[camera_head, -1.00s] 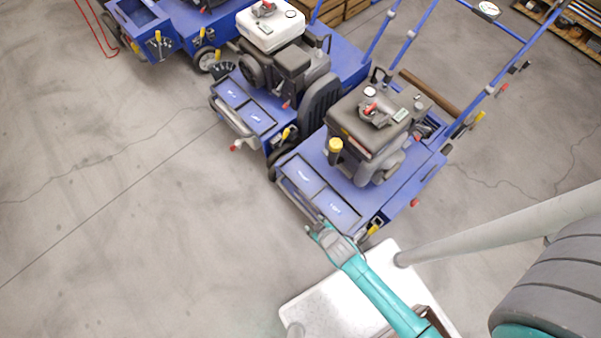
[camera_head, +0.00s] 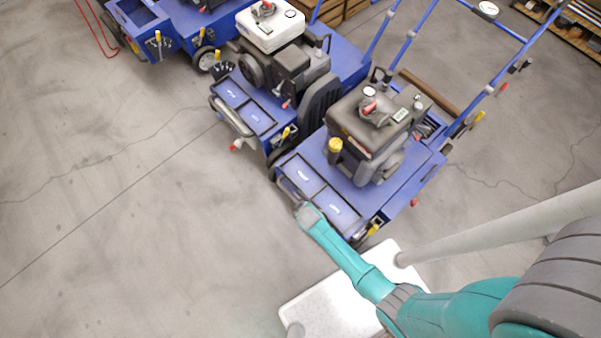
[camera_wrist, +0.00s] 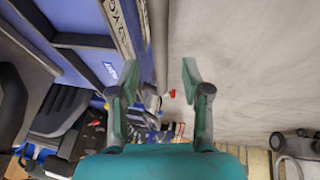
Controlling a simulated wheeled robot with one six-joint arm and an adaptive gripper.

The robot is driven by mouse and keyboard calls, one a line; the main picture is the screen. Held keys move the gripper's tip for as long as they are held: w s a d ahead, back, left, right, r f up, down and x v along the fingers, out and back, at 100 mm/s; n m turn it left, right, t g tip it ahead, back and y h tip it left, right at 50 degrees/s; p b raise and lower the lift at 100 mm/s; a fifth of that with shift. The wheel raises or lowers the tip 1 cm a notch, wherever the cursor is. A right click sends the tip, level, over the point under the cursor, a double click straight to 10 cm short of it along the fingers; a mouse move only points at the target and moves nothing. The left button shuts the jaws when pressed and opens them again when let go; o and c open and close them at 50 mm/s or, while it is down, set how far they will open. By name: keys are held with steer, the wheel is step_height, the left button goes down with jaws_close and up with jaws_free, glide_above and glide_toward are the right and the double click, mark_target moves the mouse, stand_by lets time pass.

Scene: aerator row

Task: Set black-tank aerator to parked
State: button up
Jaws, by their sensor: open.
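The black-tank aerator (camera_head: 372,118) is blue with a dark tank on its engine. It stands at the right of the row in the head view. A yellow-handled lever (camera_head: 373,229) shows at its lower front corner, and a red knob (camera_head: 414,202) on its right side. My gripper (camera_wrist: 158,82) is open and empty in the wrist view, with the aerator's blue body and front bar (camera_wrist: 160,40) at its left. In the head view, my arm reaches to the aerator's front edge; the fingers are hard to make out there. Contact cannot be told.
A white-tank aerator (camera_head: 268,28) stands to the left, and another blue machine (camera_head: 140,25) beyond it. A white board (camera_head: 325,308) lies under my arm. Wooden crates and a shelf (camera_head: 570,30) are at the back. The floor at left is open.

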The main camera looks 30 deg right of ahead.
steer(key=shift+x, duration=2.4)
steer(key=shift+c, duration=0.2)
jaws_close()
